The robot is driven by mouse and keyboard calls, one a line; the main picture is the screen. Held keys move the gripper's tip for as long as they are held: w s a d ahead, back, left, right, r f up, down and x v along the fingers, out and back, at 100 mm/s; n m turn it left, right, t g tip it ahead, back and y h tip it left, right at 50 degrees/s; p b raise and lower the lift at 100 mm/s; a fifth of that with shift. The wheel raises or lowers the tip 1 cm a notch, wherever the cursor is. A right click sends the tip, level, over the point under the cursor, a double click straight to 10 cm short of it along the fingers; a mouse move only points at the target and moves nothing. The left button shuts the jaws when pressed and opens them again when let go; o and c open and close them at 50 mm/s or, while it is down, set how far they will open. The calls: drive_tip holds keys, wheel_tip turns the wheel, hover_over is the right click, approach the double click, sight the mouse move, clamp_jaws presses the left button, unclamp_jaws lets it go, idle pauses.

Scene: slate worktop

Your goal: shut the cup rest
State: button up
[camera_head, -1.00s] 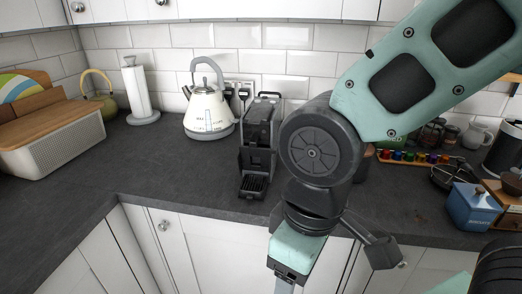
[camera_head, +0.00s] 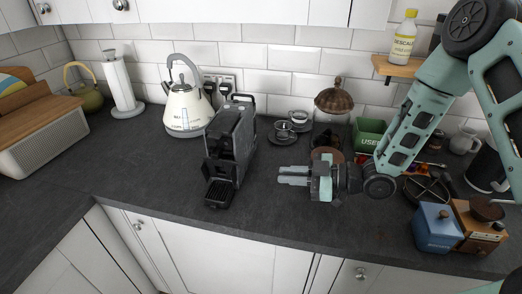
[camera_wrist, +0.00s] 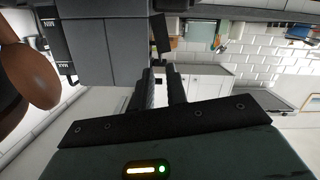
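The dark coffee machine (camera_head: 232,138) stands on the worktop left of the middle in the head view. Its cup rest (camera_head: 217,170) seems to be the dark flap jutting from the lower front, above the drip tray (camera_head: 218,193); its exact angle is hard to tell. My gripper (camera_head: 281,175) is to the right of the machine, apart from it, with its fingers pointing left. A gap shows between the fingers, with nothing held. In the wrist view my fingers (camera_wrist: 159,88) also stand apart. A large grey block beside them may be the machine; the cup rest cannot be made out there.
A cream kettle (camera_head: 187,108) stands behind left of the machine. Glass cups (camera_head: 285,131), a jar with a brown lid (camera_head: 334,98) and a green box (camera_head: 368,134) stand behind my gripper. A blue box (camera_head: 436,228) is at right. The worktop in front of my gripper is clear.

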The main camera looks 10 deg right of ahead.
sight(238, 164)
drive_tip(key=shift+y, duration=0.9)
drive_tip(key=shift+w+r+p+x, duration=0.15)
drive_tip(key=shift+p+x, duration=1)
drive_tip(key=shift+x, duration=1.25)
drive_tip(key=shift+r+p+x, duration=0.25)
drive_tip(key=shift+p+x, duration=0.85)
drive_tip(key=shift+x, duration=1.25)
drive_tip(key=shift+w+r+p+x, duration=0.15)
drive_tip(key=shift+p+x, duration=1)
drive_tip(key=shift+x, duration=1.25)
drive_tip(key=shift+s+d, duration=0.1)
clamp_jaws()
